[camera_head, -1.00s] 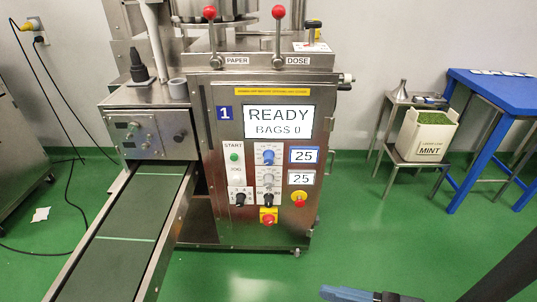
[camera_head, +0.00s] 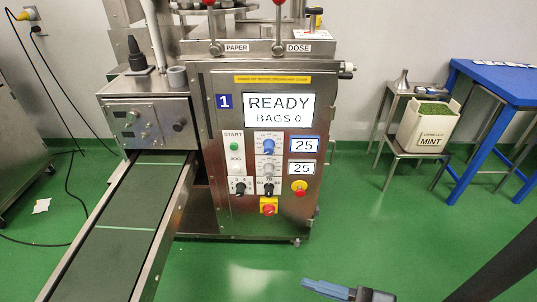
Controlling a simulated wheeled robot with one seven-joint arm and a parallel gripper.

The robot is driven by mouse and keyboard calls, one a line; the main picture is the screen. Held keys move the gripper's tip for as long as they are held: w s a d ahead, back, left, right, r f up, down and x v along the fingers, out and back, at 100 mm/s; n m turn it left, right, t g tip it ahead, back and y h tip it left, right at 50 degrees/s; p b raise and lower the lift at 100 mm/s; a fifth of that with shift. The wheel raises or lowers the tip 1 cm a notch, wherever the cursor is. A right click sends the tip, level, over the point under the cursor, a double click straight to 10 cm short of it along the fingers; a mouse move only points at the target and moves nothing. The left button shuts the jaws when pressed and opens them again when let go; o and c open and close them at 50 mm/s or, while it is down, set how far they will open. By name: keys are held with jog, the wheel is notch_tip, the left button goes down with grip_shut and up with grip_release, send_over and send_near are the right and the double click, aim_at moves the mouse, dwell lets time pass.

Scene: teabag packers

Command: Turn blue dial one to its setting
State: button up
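The machine marked 1 (camera_head: 224,190) stands in the middle of the head view. Its blue dial (camera_head: 268,146) is on the front panel, right of the green start button, with a blue-framed display (camera_head: 304,145) reading 25 beside it. A grey dial (camera_head: 268,170) sits below, beside a second display (camera_head: 301,168) reading 25. The main screen (camera_head: 276,110) shows READY, BAGS 0. My gripper (camera_head: 318,288) is at the bottom edge, low in front of the machine and well apart from the dial. One blue finger shows; its opening cannot be made out.
A conveyor (camera_head: 125,228) runs out to the lower left. A mint bin (camera_head: 426,128) and blue table (camera_head: 503,82) stand right. The green floor before the machine is clear.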

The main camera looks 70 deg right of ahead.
jog(key=w+d+f+n+h+b, duration=0.3)
jog(key=w+d+f+n, duration=0.15)
jog(key=w+f, duration=0.45)
jog(key=n+g+h+b, duration=0.7)
jog(key=n+g+h, duration=0.1)
jog(key=n+h, duration=0.5)
send_near(268, 153)
jog(key=d, duration=0.3)
jog(key=x, duration=0.3)
jog(key=w+x, duration=0.1)
jog(key=x, duration=0.3)
jog(key=shift+d+r, duration=0.1)
jog(key=shift+m, duration=0.25)
jog(key=c, duration=1)
